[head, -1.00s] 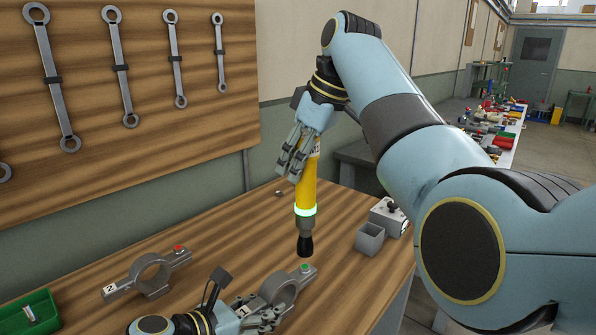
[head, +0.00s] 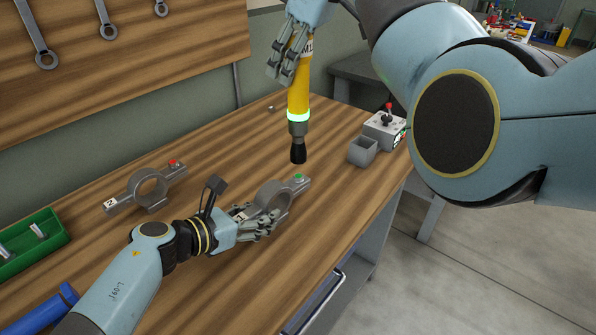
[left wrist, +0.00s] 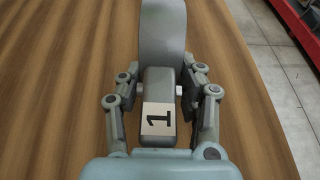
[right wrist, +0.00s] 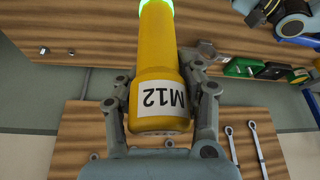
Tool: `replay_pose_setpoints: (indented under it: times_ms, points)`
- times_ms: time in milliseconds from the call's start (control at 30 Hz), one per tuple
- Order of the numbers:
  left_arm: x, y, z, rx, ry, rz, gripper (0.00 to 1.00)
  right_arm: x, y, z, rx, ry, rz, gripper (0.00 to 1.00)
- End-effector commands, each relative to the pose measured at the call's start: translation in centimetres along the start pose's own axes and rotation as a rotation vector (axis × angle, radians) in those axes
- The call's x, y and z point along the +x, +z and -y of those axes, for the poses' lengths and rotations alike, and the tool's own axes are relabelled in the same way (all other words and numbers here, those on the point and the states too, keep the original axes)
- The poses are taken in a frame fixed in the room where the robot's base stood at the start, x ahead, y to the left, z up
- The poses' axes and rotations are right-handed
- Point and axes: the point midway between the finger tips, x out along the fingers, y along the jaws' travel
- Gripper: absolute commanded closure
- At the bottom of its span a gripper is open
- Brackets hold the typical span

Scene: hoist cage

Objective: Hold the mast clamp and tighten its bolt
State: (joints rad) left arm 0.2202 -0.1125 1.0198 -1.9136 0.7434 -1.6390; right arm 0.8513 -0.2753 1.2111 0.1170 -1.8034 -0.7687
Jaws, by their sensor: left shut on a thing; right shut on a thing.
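The grey mast clamp labelled 1 (head: 276,204) stands on the workbench, with a green-topped bolt (head: 299,178) at its far right end. My left gripper (head: 258,226) is shut on the clamp's labelled end; the left wrist view shows its fingers (left wrist: 160,95) on both sides of the "1" tab (left wrist: 158,120). My right gripper (head: 284,68) is shut on a yellow tool (head: 298,100) with a glowing green ring and black socket (head: 298,153). The tool hangs nearly upright, its socket a little above the bolt and apart from it. The right wrist view shows its M12 label (right wrist: 160,98).
A second clamp labelled 2 (head: 150,188), with a red-topped bolt, lies to the left. A green tray (head: 35,245) holds metal pieces. Wrenches (head: 38,35) hang on the board.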

Motion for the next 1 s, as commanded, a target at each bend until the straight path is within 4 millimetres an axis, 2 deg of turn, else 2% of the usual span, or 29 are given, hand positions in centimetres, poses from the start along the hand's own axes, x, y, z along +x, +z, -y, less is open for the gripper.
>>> replay_pose_setpoints:
  times_ms: [33,67,233,533,667,767,1000]
  points:
    - [0.0,-0.1,0.0,0.001,0.001,-0.002,1.0,-0.1,-0.1,0.0,-0.001,0.001,-0.002,1.0]
    - [0.0,-0.1,0.0,0.001,0.001,-0.002,0.6,-0.1,-0.1,0.0,-0.001,0.001,-0.002,1.0]
    - [0.0,0.0,0.0,0.001,0.0,-0.001,0.38,-0.1,-0.1,0.0,-0.001,0.002,-0.002,1.0]
    - [-0.1,0.0,0.0,0.0,0.0,0.0,0.37,-0.1,-0.1,0.0,-0.001,0.002,-0.002,1.0]
    - [-1.1,-0.1,-0.1,0.001,0.002,0.0,0.37,-0.1,-0.1,0.0,-0.001,0.002,-0.002,1.0]
    - [-2.6,-0.1,-0.1,0.003,0.002,-0.001,0.37,-0.1,-0.1,0.0,-0.001,0.002,-0.002,1.0]
    - [-7.8,-0.2,-0.1,0.003,0.002,-0.003,0.37,-0.1,-0.1,0.0,-0.001,0.002,-0.002,1.0]
